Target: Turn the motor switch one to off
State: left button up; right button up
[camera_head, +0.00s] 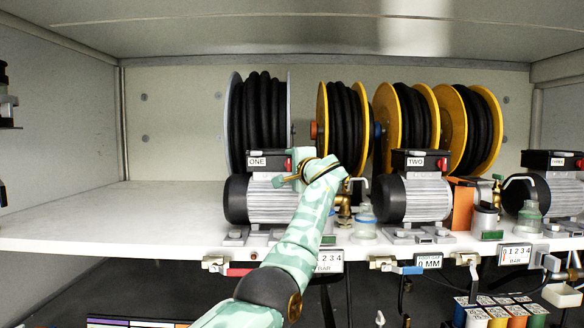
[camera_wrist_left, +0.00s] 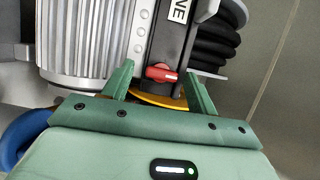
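Motor one (camera_head: 270,201) is a grey ribbed motor with a black box on top labelled ONE (camera_head: 257,161). Its red rotary switch (camera_head: 288,164) is on the right part of the box, partly hidden by my gripper. In the left wrist view the red switch (camera_wrist_left: 160,74) has a pale-tipped handle lying across the black box. My left gripper (camera_head: 284,180) is in front of the box, with its fingers open. In the wrist view its two green fingers (camera_wrist_left: 158,70) are on either side of the switch, with gaps visible. Contact is not visible. My right gripper is not in view.
Motor two (camera_head: 412,198) and another motor (camera_head: 564,192) stand to the right on the white shelf (camera_head: 170,208). Black hose reels (camera_head: 345,120) stand behind. A brass valve and a glass jar (camera_head: 364,222) are right of my wrist. The shelf's left side is clear.

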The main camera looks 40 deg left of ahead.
pick_arm(q)
jog(key=shift+s+d+b, duration=0.1)
jog(key=shift+d+b, duration=0.15)
jog(key=shift+b, duration=0.05)
jog(key=b+v, duration=0.8)
jog(key=v, duration=0.7)
jog(key=shift+s+d, duration=0.25)
jog(key=shift+d, duration=0.05)
jog(key=shift+f, duration=0.15)
